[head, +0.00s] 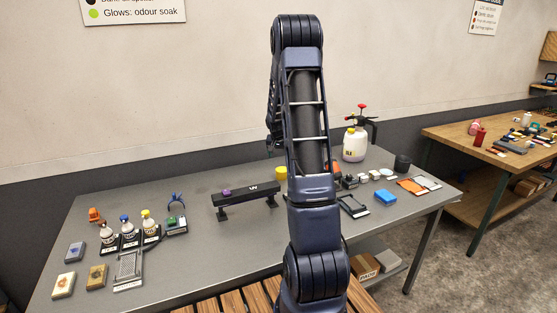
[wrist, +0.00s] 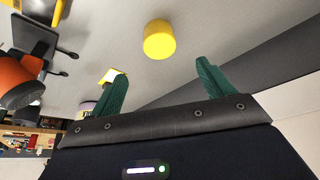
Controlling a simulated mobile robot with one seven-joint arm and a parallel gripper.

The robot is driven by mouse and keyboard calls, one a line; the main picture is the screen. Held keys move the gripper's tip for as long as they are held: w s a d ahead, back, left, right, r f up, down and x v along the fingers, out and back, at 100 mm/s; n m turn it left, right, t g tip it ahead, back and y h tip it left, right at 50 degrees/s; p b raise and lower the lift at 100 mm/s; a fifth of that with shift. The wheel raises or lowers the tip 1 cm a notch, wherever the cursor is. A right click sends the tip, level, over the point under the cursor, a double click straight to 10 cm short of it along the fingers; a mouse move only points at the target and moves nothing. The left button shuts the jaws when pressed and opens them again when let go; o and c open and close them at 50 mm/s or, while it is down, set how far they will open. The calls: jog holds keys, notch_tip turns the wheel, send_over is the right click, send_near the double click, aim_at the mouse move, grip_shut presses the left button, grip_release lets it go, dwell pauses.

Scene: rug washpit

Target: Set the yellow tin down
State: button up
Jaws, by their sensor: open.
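The yellow tin (wrist: 159,40) is a plain round tin. In the wrist view it appears to stand on the grey table top, beyond and between my fingertips and apart from them. In the head view the yellow tin (head: 280,173) shows just left of my arm, near the back of the table (head: 190,259), with its right side partly hidden. My gripper (wrist: 160,70) has its two green fingers spread wide with nothing between them. My arm hides the gripper in the head view.
A dark bar on feet (head: 246,200) stands in front of the tin. An orange and black object (wrist: 20,82) is at the left in the wrist view. A white sprayer (head: 355,143) stands at the back right. Several bottles and blocks fill the table's left end.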

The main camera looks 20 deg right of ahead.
jog(key=s+a+r+n+y, duration=0.1)
jog(key=s+a+r+n, duration=0.1)
jog(key=s+a+r, duration=0.6)
jog(key=s+a+r+n, duration=0.1)
jog(key=s+a+r, duration=0.4)
jog(key=s+r, duration=0.65)
jog(key=s+a+r+n, duration=0.1)
jog(key=s+a, duration=0.3)
jog(key=s, duration=0.8)
jog(key=s+a+r+n+y, duration=0.1)
jog(key=s+a, duration=0.3)
jog(key=s, duration=0.8)
jog(key=shift+s+n+t+y, duration=0.3)
jog(key=shift+n+t, duration=0.1)
jog(key=shift+n, duration=0.4)
